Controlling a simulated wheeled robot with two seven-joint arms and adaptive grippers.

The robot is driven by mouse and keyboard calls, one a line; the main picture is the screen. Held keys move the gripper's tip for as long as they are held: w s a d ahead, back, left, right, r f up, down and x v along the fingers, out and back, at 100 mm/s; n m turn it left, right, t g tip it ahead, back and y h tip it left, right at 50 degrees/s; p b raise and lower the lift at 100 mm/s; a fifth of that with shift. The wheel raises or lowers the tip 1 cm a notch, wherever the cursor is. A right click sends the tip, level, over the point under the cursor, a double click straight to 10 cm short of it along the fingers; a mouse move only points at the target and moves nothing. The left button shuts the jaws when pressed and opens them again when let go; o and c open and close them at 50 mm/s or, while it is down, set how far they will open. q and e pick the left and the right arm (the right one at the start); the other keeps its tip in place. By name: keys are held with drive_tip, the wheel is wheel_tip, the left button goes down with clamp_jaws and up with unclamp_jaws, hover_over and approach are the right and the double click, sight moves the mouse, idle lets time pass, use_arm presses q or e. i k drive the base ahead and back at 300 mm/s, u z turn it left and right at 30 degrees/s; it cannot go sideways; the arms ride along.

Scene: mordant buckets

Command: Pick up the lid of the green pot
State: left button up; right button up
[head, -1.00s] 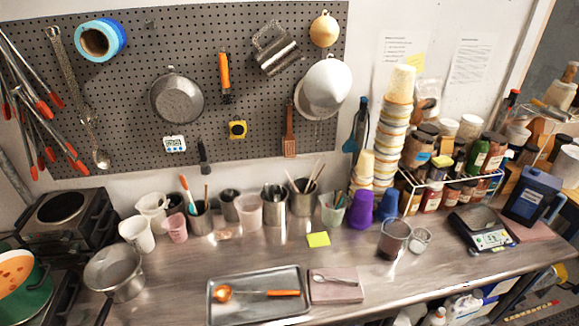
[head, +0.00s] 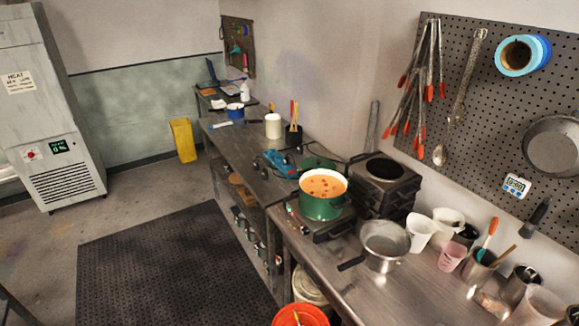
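The green pot (head: 320,209) stands uncovered on a burner in the middle of the head view. Orange liquid with darker pieces floating in it fills it nearly to the rim. A flat dark green thing (head: 317,162), which looks like the pot's lid, lies on the bench just behind the pot. The pot's rim partly hides it, and I cannot make out a knob. Neither of my grippers is in view.
Stacked hot plates (head: 384,185) stand close to the right of the pot. A steel saucepan (head: 384,245) sits in front, its handle pointing left. A blue tool (head: 278,164) lies left of the green thing. Open floor with a black mat (head: 170,265) lies left of the benches.

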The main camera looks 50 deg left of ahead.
sight(314, 162)
drive_tip(key=u, duration=1.45)
